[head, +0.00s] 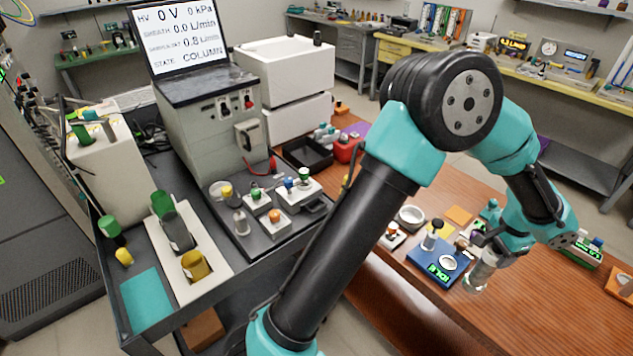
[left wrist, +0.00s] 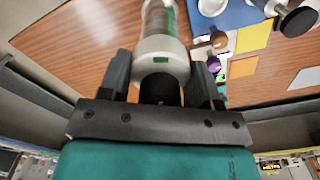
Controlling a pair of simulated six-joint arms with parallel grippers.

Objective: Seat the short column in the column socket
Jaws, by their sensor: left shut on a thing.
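My left gripper (head: 484,250) is shut on a clear tube (head: 479,277) with a whitish end, apparently the short column. In the left wrist view the tube (left wrist: 160,45) sits between the two dark fingers (left wrist: 165,82), with a small green mark on its pale collar. In the head view it hangs over the wooden table, close to the right edge of a blue block (head: 428,270) with green lettering. A pale ring (head: 448,262) on that block may be the column socket; I cannot tell for sure. The tube appears apart from the ring. My right gripper is not in view.
A black-knobbed post (head: 431,236) stands on the blue block. A white round dish (head: 411,215) and an orange card (head: 459,215) lie beyond it. A dark cart (head: 175,318) at left carries a white holder (head: 205,285) with green and yellow pieces. Bare table lies in front.

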